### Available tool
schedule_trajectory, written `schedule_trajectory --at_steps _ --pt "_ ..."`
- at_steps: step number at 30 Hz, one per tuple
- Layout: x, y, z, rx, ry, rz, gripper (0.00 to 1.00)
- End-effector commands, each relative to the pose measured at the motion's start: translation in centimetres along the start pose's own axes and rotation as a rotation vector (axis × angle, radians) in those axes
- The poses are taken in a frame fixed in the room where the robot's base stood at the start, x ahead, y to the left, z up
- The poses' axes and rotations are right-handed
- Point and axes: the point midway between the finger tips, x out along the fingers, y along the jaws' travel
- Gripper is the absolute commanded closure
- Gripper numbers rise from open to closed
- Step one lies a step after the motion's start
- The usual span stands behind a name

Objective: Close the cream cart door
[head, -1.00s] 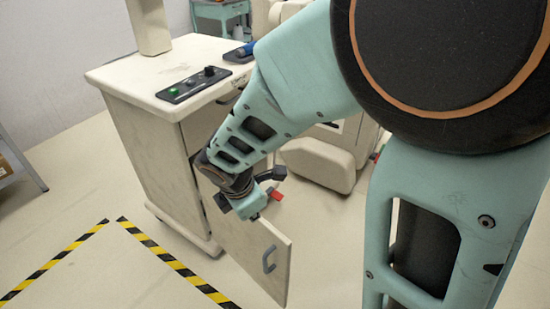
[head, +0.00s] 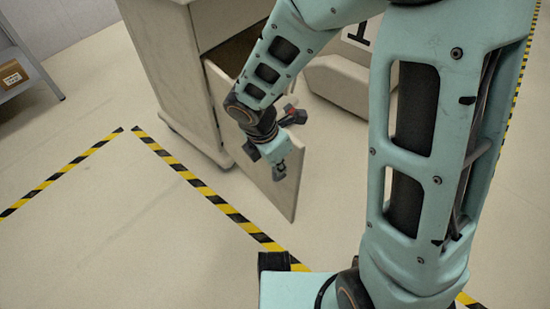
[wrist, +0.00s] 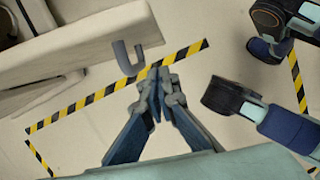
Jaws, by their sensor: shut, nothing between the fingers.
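The cream cart (head: 172,70) stands at the upper left in the head view. Its door (head: 240,120) is open and swung outward, with a dark gap (head: 235,50) between it and the cart body. The door (wrist: 80,45) also fills the upper left of the wrist view, with its grey hook-shaped handle (wrist: 128,62) standing out from its face. My gripper (head: 279,172) is in front of the door's handle side. In the wrist view my gripper's fingers (wrist: 160,74) are together and empty, close beside the handle; I cannot tell whether they touch it.
Yellow-black floor tape (head: 190,178) runs below the cart. A shelf with a cardboard box (head: 12,74) stands at far left. A pale rounded unit (head: 350,80) stands behind my arm. The floor left of the door is clear.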

Motion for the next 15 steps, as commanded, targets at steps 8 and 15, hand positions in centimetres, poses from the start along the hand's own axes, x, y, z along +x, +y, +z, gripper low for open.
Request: schedule_trajectory --at_steps 8,15 --pt "0.9 0.0 3.4 0.002 0.0 0.001 1.0" --pt "1.0 0.0 3.9 0.0 0.0 0.001 1.0"
